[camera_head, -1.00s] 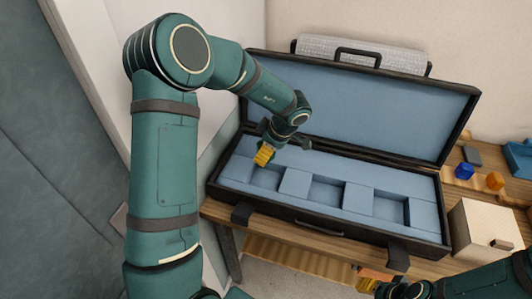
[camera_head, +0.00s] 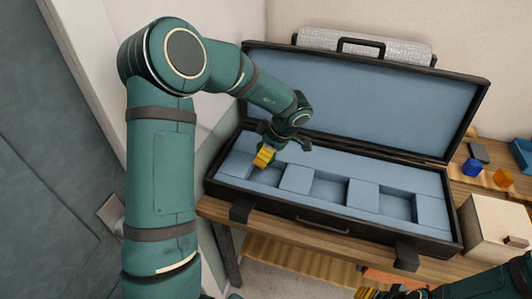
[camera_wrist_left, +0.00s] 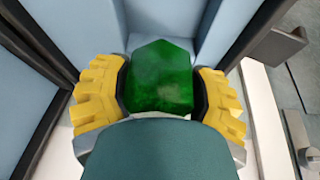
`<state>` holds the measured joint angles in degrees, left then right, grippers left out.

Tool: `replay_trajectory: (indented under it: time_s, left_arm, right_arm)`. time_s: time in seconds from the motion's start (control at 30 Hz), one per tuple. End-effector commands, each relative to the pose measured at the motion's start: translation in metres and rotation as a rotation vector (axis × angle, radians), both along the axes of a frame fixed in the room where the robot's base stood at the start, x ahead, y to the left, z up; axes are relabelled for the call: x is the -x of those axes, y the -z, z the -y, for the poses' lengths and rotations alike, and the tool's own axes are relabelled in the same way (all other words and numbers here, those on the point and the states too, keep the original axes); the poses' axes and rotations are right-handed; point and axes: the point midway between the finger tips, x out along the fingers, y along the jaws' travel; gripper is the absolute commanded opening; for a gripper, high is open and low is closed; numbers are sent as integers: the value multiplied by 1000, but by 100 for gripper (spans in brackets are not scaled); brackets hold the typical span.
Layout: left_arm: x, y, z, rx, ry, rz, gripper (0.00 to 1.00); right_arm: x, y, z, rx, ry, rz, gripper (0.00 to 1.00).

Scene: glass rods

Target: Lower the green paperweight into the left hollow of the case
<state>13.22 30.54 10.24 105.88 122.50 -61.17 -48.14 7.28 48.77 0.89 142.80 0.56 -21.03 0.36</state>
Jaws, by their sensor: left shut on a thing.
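The green paperweight (camera_wrist_left: 160,82) is a faceted, dark green block in the left wrist view. My left gripper (camera_head: 264,157) is shut on it, with yellow finger pads on both sides. In the head view the gripper mostly hides the paperweight, and the gripper is over the left hollow (camera_head: 268,178) of the open case (camera_head: 335,228). I cannot tell how much of the paperweight is inside the hollow. My right gripper (camera_head: 368,293) is partly visible at the bottom edge, away from the case; its opening is unclear.
The case's middle hollow (camera_head: 328,191) and right hollow (camera_head: 397,208) are empty. Its raised lid (camera_head: 360,100) stands behind the left gripper. A blue piece (camera_head: 472,167), an orange piece (camera_head: 503,178) and a pale wooden box (camera_head: 492,228) are right of the case.

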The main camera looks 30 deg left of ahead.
Motion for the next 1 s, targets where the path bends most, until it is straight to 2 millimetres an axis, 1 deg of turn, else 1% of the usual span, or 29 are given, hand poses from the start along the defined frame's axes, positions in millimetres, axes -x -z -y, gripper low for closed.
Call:
replay_trajectory:
  time_s: [0.37,1.0]
  left_arm:
    - [0,2,0,0,0,0,18]
    - [0,30,0,0,0,-1,18]
  right_arm:
    - [0,-1,0,0,0,1,47]
    - [0,-5,0,0,0,1,47]
